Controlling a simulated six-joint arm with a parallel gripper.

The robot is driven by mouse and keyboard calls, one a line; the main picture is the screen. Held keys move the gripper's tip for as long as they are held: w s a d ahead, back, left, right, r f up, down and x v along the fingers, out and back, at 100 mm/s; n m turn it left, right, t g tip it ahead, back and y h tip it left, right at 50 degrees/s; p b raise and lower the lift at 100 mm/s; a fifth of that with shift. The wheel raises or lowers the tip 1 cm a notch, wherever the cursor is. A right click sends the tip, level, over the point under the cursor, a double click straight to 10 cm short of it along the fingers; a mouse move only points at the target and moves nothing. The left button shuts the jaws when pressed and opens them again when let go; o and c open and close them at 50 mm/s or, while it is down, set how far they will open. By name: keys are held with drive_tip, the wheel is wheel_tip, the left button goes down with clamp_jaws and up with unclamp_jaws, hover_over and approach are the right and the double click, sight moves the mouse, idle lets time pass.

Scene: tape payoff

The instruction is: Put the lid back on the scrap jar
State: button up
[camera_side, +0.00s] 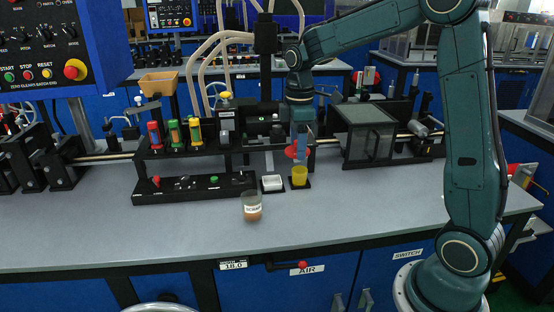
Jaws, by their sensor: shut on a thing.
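The scrap jar (252,208) is a clear jar with a white label and brownish contents, upright near the front of the grey bench. No red cover shows on its top. My gripper (298,147) points down behind and to the right of the jar, above the yellow cup (299,176). It is shut on a small red piece, which looks like the lid (290,152). The lid is held in the air, apart from the jar. The fingertips are small and partly hidden by the red piece.
A white tray (272,184) sits left of the yellow cup. A black rack (195,188) with colored spools stands behind and left of the jar. A dark clear-sided box (368,135) is to the right. The bench front (370,215) right of the jar is clear.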

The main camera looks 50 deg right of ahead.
drive_tip(key=w+a+f+n, duration=0.1)
drive_tip(key=w+a+f, duration=0.4)
drive_tip(key=w+a, duration=0.3)
drive_tip(key=shift+w+a, duration=0.2)
drive_tip(key=shift+w, duration=0.1)
drive_tip(key=shift+f, duration=0.15)
drive_tip(key=shift+f, duration=2.95)
drive_tip(key=shift+f, duration=0.2)
drive_tip(key=o, duration=1.4)
drive_tip(key=shift+o, duration=0.2)
drive_tip(key=shift+r, duration=0.2)
